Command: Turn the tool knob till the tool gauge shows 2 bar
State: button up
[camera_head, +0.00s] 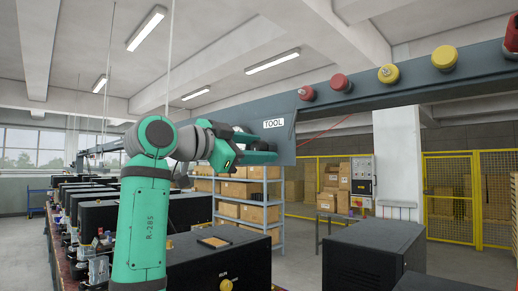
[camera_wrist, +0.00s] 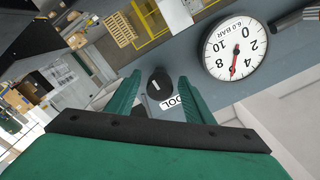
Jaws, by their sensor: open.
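The tool knob (camera_wrist: 159,82) is a dark round knob with a white mark, beside the TOOL label (camera_wrist: 172,103) on the grey overhead beam. The tool gauge (camera_wrist: 236,48) is a white dial; its red needle points at 6 and its text reads 6.0 BAR. My gripper (camera_head: 264,151) is raised at the beam's left end, just below the TOOL label (camera_head: 273,123). In the wrist view my open gripper (camera_wrist: 160,84) has one finger on each side of the knob, with visible gaps. I cannot tell how deep the fingers reach.
The beam (camera_head: 400,85) runs right with red and yellow buttons (camera_head: 389,74). Black machine boxes (camera_head: 375,253) stand below and along the left. Shelves with cartons (camera_head: 250,200) and a yellow fence (camera_head: 470,190) stand behind. The air below the beam near my gripper looks free.

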jog(key=c, duration=1.1)
jog(key=shift+o, duration=0.3)
jog(key=shift+d, duration=0.1)
jog(key=shift+w+n, duration=0.1)
jog(key=shift+n, duration=0.2)
